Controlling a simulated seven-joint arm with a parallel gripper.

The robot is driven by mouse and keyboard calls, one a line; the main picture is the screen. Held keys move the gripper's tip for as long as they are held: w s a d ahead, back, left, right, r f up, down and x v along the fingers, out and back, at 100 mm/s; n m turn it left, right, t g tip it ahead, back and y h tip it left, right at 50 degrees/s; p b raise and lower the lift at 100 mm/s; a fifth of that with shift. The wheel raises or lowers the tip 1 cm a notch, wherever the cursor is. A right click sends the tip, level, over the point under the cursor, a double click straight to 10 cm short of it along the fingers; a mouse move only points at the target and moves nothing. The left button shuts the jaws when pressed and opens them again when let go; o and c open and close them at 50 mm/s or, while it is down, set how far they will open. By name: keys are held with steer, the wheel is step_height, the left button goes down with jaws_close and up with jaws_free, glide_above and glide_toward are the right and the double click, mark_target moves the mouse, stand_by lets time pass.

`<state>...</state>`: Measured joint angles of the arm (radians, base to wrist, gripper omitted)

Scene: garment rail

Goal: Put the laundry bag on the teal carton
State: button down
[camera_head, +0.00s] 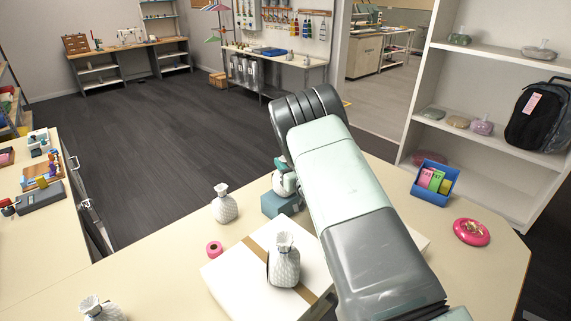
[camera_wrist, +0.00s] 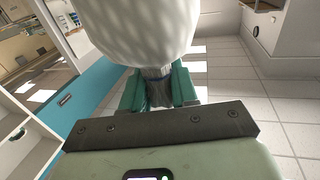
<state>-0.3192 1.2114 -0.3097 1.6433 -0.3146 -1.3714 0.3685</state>
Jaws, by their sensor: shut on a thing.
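The teal carton (camera_head: 279,206) stands on the table beyond the white carton, its right part hidden by my arm. A white laundry bag (camera_head: 284,184) is right over it, partly covered by my arm and gripper (camera_head: 282,164). I cannot tell whether its base touches the carton. In the wrist view my gripper (camera_wrist: 158,88) is shut on the gathered neck of the bag, whose pale textured body (camera_wrist: 140,30) fills the top middle.
Similar white bags stand on the table (camera_head: 225,206), on a white carton (camera_head: 284,268) and at the front left (camera_head: 100,309). A pink tape roll (camera_head: 214,248) lies near the white carton. A blue bin (camera_head: 434,183) and a pink round object (camera_head: 471,232) are at the right.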

steer(key=shift+f, duration=0.1)
steer(key=c, duration=0.9)
jaws_free()
steer(key=shift+o, duration=0.2)
